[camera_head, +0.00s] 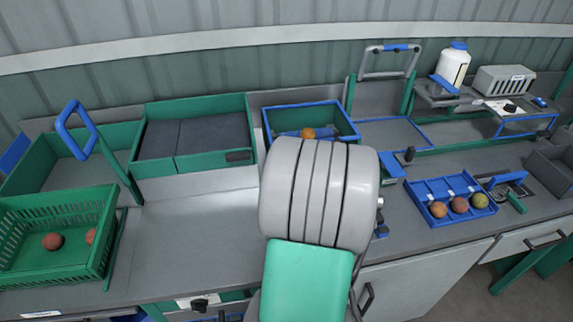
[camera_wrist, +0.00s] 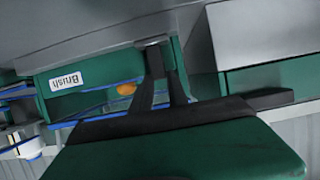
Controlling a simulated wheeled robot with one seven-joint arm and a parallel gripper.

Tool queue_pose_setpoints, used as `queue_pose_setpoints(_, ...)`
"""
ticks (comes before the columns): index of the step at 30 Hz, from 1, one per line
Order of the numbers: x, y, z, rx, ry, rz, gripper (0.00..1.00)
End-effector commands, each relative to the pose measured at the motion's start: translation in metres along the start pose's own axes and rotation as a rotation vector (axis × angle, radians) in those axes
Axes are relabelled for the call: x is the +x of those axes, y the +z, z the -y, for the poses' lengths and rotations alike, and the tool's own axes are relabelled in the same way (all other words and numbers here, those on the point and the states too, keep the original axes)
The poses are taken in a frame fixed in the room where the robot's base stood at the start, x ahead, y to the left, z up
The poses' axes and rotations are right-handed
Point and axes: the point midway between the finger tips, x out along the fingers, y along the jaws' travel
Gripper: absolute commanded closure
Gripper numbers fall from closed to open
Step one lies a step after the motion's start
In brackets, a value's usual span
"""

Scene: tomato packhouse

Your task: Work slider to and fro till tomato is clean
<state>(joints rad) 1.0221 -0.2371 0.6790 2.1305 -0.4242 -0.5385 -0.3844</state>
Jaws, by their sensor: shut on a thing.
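The tomato (camera_head: 308,132), orange-red, lies in a green box with a blue rim (camera_head: 345,108) behind my arm in the head view. It also shows in the wrist view (camera_wrist: 126,89), beyond a green panel (camera_wrist: 70,98) labelled "Brush". My gripper (camera_wrist: 153,50) is shut at the box's side; its dark fingers meet on a small grey part, apparently the slider (camera_wrist: 152,41), mostly hidden by the fingertips. In the head view my arm hides the gripper and the slider. Whether the tomato's skin is clean cannot be told.
A green crate (camera_head: 108,228) with two tomatoes stands at the left, near a blue loop handle (camera_head: 70,118). A green box with dark covers (camera_head: 195,103) stands behind. A blue tray (camera_head: 438,220) holds three tomatoes at right. A white bottle (camera_head: 453,66) stands on a shelf.

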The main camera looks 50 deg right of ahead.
Motion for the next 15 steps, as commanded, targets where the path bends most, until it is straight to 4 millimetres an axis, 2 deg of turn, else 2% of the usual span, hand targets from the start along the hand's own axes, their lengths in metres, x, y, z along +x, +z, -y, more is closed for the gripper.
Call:
queue_pose_setpoints(1,0.0001,-0.0011,0.0002,-0.001,-0.001,-0.002,1.00)
queue_pose_setpoints(2,0.0001,-0.0011,0.0003,-0.001,-0.001,-0.002,0.79)
queue_pose_setpoints(3,0.0002,-0.0011,0.0005,-0.001,-0.001,-0.002,0.75)
queue_pose_setpoints(9,0.0002,-0.0006,0.0008,-0.001,-0.002,-0.001,0.59)
queue_pose_setpoints(15,0.0002,-0.0003,0.0009,-0.001,-0.002,0.000,0.58)
